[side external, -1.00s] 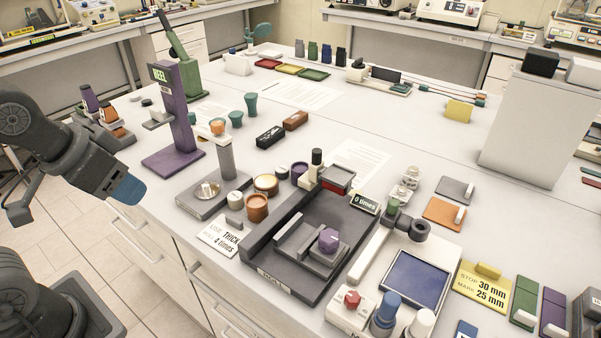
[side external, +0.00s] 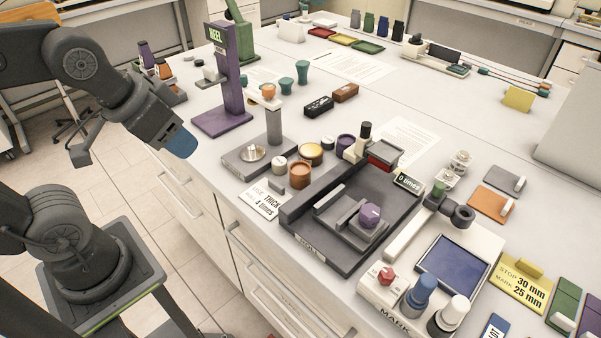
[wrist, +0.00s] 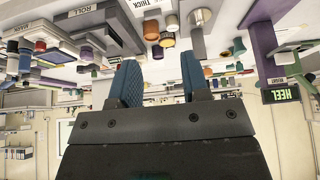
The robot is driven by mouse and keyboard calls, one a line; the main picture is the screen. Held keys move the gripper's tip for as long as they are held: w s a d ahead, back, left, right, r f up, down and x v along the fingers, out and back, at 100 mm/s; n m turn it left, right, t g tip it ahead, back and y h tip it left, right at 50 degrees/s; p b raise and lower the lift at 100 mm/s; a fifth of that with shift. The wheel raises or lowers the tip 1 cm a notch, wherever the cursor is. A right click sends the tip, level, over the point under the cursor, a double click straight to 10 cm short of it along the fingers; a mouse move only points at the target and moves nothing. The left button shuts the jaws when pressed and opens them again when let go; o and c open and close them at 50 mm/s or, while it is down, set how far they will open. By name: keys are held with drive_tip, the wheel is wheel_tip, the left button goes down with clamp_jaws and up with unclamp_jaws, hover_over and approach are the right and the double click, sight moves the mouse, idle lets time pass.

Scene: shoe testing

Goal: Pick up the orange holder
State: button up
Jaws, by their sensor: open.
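An orange flat holder (side external: 490,205) with a white upright grip lies on the right part of the table, in front of a similar grey one (side external: 504,180). My gripper (side external: 182,145) hangs beyond the table's left front edge, far to the left of the orange holder and apart from everything. In the wrist view my gripper (wrist: 160,82) shows two blue fingers spread apart with nothing between them. I cannot make out the orange holder in the wrist view, which looks inverted across the table.
Between my gripper and the orange holder stand a purple HEEL stand (side external: 230,75), a grey thickness gauge (side external: 273,125), an orange cup (side external: 299,175), a dark ROLL device (side external: 330,250) and a white MARK station (side external: 400,260). A yellow sign (side external: 520,285) lies near the right.

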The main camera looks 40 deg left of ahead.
drive_tip(key=o, duration=0.4)
drive_tip(key=n+g, duration=0.6)
drive_tip(key=n, duration=1.2)
hover_over(300, 170)
wheel_tip(300, 170, down, 6)
drive_tip(key=f, duration=0.8)
drive_tip(key=shift+s+d+f, duration=0.1)
drive_tip(key=shift+d+f, duration=0.05)
drive_tip(key=shift+d, duration=0.2)
drive_tip(key=shift+a+f, duration=0.2)
drive_tip(key=shift+f, duration=1.1)
drive_tip(key=shift+a+f, duration=0.15)
drive_tip(key=shift+f, duration=1.15)
